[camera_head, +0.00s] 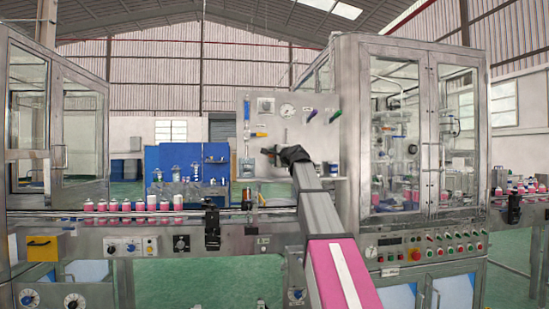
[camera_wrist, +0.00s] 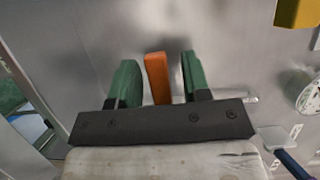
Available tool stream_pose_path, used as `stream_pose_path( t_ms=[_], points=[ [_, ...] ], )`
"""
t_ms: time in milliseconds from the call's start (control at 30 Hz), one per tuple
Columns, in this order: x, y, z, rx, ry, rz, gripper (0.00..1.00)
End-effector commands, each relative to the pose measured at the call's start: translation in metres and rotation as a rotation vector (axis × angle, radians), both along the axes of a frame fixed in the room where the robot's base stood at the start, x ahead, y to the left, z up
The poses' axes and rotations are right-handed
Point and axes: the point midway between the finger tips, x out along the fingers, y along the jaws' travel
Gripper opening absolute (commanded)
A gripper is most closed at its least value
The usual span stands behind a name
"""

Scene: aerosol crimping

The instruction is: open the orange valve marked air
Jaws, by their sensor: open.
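The orange valve handle (camera_wrist: 156,78) shows in the wrist view as a narrow upright bar against the grey panel. My gripper (camera_wrist: 160,72) is open, with one green finger on each side of the handle. Gaps show between the handle and both fingers, so nothing is gripped. In the head view my gripper (camera_head: 270,153) is in front of the lower left part of the valve panel (camera_head: 295,165), and the orange handle cannot be made out there. No air marking is legible.
The panel also carries a yellow-orange lever (camera_head: 259,134), a round gauge (camera_head: 287,110), a purple handle (camera_head: 311,116) and a green handle (camera_head: 335,117). A conveyor with pink cans (camera_head: 126,206) runs below on the left. A glass-doored machine (camera_head: 404,140) stands on the right.

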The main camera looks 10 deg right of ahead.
Motion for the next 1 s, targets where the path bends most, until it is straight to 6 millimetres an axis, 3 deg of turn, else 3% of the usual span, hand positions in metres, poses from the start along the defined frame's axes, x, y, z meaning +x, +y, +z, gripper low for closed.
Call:
stream_pose_path(
  t_ms=[167,300,667,1000],
  points=[
    [0.0,0.0,0.0,0.0,0.0,0.0,0.4],
    [0.0,0.0,0.0,0.0,0.0,0.0,0.0],
    [-0.001,0.0,0.002,0.035,0.0,0.0,0.0],
    [-0.001,-0.002,0.015,0.246,0.0,0.0,0.0]
  ],
)
